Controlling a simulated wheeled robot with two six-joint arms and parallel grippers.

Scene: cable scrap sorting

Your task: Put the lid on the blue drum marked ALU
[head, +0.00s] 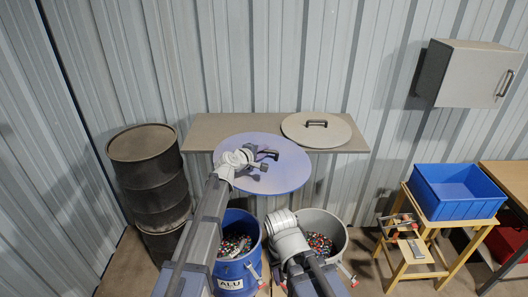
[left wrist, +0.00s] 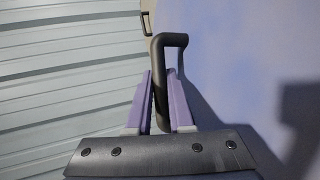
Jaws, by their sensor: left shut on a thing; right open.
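The blue lid (head: 285,178), a round disc with a black handle (head: 267,154), is in front of the shelf's edge in the head view. My left gripper (head: 259,165) is shut on that handle; in the left wrist view the handle (left wrist: 170,42) stands between the two fingers, with the lid (left wrist: 240,60) filling the right side. The blue drum marked ALU (head: 233,283) stands below the lid, open at the top, with scrap pieces inside. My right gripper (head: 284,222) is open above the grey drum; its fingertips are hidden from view.
The grey drum (head: 340,254) with scrap stands right of the blue drum. A grey lid (head: 335,130) lies on the shelf (head: 215,125). A dark barrel stack (head: 145,175) stands at left. A yellow stand (head: 428,243) with a blue bin (head: 455,205) is at right.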

